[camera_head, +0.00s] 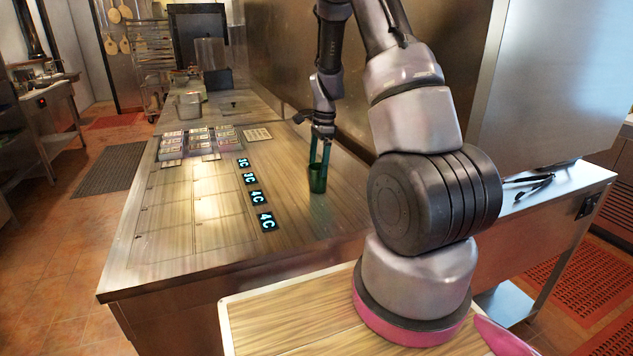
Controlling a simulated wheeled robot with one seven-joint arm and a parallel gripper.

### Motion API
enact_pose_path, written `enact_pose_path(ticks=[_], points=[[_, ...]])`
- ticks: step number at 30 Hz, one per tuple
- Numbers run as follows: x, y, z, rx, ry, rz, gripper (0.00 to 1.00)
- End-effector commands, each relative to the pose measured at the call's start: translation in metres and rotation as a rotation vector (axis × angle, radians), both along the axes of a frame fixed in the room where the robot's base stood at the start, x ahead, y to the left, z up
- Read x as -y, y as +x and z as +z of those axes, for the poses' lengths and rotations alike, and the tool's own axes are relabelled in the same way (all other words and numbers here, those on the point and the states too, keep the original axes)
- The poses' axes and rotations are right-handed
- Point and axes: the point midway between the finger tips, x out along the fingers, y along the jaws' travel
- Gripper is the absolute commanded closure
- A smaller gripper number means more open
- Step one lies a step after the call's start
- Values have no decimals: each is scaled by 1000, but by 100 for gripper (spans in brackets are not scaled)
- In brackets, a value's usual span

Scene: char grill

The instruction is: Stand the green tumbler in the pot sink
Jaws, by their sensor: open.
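The green tumbler (318,181) stands upright on the steel counter, right of the row of number tags. My gripper (320,158) points down over it, open, with its fingers at the tumbler's rim. I cannot tell whether the fingers touch it or whether one reaches inside. I cannot make out a pot sink in this view.
Dark tags with glowing characters (257,197) lie in a row left of the tumbler. A rack of small trays (198,140) and a metal container (189,105) stand farther back. Black tongs (530,183) lie on the right ledge. The counter's front left is clear.

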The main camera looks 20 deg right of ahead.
Motion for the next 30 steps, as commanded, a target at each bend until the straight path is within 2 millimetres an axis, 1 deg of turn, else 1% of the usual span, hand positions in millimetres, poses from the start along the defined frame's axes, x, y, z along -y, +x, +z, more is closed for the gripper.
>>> enact_pose_path(ticks=[5,9,13,17,23,24,26,27,29,30], points=[[-1,0,-14,-2,-1,1,0],[-1,0,-35,-3,0,1,0],[-3,1,-52,-2,0,2,0],[-4,1,-59,0,-1,2,0],[-4,1,-59,0,-1,3,0],[-4,1,-59,0,-1,3,15],[-4,1,-59,0,-1,3,38],[-4,1,-59,0,-1,3,54],[-4,1,-59,0,-1,3,76],[-4,1,-58,0,-1,3,90]])
